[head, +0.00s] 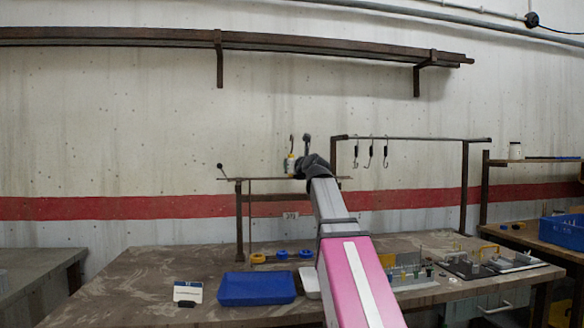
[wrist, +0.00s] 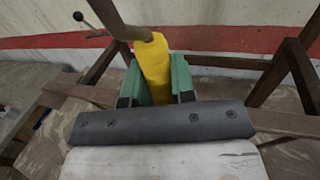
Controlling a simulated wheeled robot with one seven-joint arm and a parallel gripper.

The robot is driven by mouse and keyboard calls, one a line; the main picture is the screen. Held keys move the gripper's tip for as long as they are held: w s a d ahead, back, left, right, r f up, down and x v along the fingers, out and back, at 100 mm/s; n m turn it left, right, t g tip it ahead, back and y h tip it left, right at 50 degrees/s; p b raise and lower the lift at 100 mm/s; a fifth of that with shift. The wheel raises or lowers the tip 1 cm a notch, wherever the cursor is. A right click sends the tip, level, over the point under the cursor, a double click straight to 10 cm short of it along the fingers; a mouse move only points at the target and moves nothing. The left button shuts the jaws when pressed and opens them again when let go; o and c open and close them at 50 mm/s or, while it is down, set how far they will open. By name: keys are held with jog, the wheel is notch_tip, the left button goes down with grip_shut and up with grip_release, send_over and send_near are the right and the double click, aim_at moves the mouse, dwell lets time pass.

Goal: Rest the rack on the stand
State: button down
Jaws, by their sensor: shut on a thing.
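My gripper (wrist: 158,90) has green jaws shut on a yellow sleeve (wrist: 154,65) on a bent brown bar. I cannot tell whether this bar is part of the rack. A low brown rail (head: 265,179) on a post stands at the back of the bench, with a black ball-ended rod (head: 220,166) at its left end. In the wrist view a brown bar (wrist: 75,92) passes behind the gripper. A taller brown frame (head: 410,138), possibly the stand, carries several hanging hooks (head: 371,155). My wrist hides part of the low rail.
The bench (head: 140,275) holds a blue tray (head: 256,289), a small white card (head: 187,292), several coloured rings (head: 282,255) and small fixtures (head: 485,262) at right. A brown wall shelf (head: 120,36) runs above. The bench's left part is mostly clear.

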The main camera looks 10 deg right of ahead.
jog(key=shift+w, duration=1.75)
jog(key=shift+r, duration=0.3)
jog(key=shift+w, duration=0.3)
jog(key=w+f, duration=0.2)
jog(key=w, duration=0.5)
jog(key=shift+w+f, duration=0.25)
dwell(1.0)
jog(key=shift+f, duration=0.35)
dwell(0.6)
jog(key=c, duration=0.9)
grip_release()
